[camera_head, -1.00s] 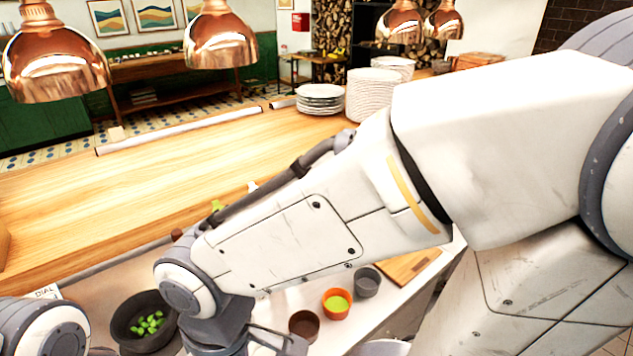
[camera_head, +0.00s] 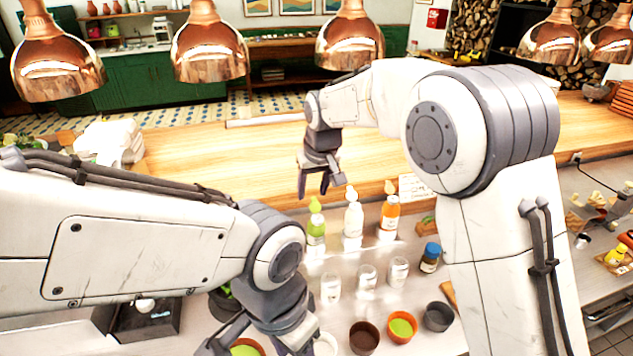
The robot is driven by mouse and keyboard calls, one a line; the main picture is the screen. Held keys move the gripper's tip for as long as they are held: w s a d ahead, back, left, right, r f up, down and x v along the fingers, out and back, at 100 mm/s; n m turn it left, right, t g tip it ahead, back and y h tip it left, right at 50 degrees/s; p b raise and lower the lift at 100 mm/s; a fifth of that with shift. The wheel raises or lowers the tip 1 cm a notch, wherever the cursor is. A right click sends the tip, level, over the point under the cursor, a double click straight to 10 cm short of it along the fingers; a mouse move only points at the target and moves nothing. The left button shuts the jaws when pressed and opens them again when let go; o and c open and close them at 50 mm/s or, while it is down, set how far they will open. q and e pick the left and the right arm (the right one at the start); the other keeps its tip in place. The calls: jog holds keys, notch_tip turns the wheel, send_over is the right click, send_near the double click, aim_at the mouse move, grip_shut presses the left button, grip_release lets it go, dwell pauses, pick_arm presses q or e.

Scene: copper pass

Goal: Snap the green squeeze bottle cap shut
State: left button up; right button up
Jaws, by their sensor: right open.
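The green squeeze bottle (camera_head: 316,230) stands upright on the counter, at the left of a row of three bottles. Its green cap (camera_head: 315,205) is on top; I cannot tell whether the cap is open or shut. My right gripper (camera_head: 316,190) is open and empty, pointing down, with its fingertips just above the cap in the picture. Whether they touch it is unclear. My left gripper (camera_head: 258,343) is low at the front, its fingers spread apart over a bowl with green contents (camera_head: 246,349).
A white bottle (camera_head: 353,218) and an orange bottle (camera_head: 389,215) stand close right of the green one. Several clear jars (camera_head: 367,277) stand in front. Brown (camera_head: 364,338), orange (camera_head: 402,327) and grey (camera_head: 438,316) bowls sit nearer. Copper lamps (camera_head: 350,40) hang above.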

send_near(314, 201)
jog(key=v, duration=0.3)
jog(key=p, duration=0.1)
jog(key=shift+m+t, duration=0.4)
jog(key=p+x, duration=0.4)
jog(key=x, duration=0.5)
jog(key=shift+a, duration=0.15)
jog(key=shift+w+f, duration=0.15)
jog(key=shift+f, duration=0.35)
grip_shut()
